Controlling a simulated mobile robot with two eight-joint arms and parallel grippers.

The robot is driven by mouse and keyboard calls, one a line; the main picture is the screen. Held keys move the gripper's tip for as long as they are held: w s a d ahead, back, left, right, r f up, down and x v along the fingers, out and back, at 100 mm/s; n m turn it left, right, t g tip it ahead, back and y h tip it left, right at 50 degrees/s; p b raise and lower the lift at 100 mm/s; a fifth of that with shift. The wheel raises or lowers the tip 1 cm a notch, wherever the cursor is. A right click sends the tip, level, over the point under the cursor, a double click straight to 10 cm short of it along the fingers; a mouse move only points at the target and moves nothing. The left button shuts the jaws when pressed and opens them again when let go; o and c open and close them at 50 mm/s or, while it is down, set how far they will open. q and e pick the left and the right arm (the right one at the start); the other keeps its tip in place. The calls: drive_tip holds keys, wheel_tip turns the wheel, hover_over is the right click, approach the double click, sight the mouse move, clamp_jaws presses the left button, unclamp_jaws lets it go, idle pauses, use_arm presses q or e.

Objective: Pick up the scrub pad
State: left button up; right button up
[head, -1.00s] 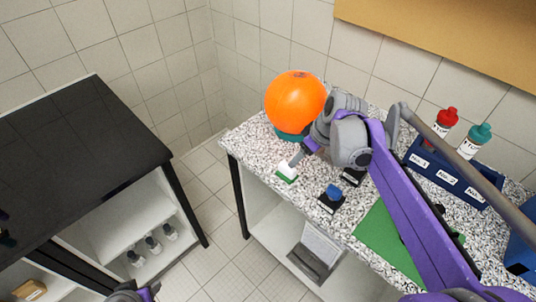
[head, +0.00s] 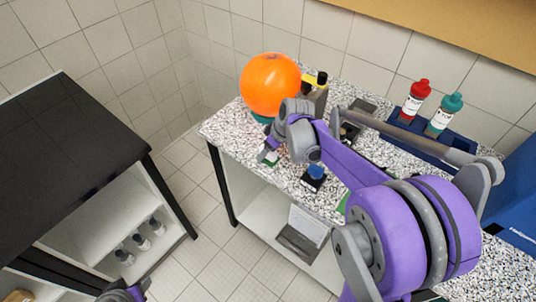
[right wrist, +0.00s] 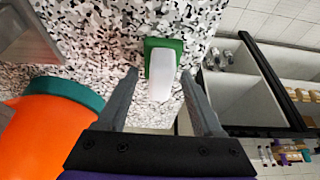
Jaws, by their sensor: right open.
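The scrub pad (right wrist: 162,70) has a green base and a white handle, and it lies on the speckled counter (head: 228,128) near its front edge. In the head view the scrub pad (head: 267,157) shows only in part, below my right wrist. My right gripper (right wrist: 160,76) is open, with one grey finger on each side of the white handle. No grip on the pad shows, and contact cannot be told. Part of my left arm shows at the bottom edge of the head view; its fingers do not show.
An orange ball-like object (head: 269,84) on a teal base stands close by my right gripper. A dark blue block (head: 314,176) lies to the right of the pad. Red-capped (head: 415,100) and teal-capped (head: 442,115) bottles stand farther back. A black-topped table (head: 70,165) is at left.

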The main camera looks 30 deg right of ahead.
clamp_jaws()
wheel_tip(320, 180, up, 10)
drive_tip(key=shift+r+p, duration=0.1)
drive_tip(key=shift+p, duration=0.25)
drive_tip(key=shift+c, duration=1.4)
unclamp_jaws()
drive_tip(key=c, duration=0.7)
drive_tip(key=shift+o, duration=0.2)
drive_tip(key=shift+s, duration=0.1)
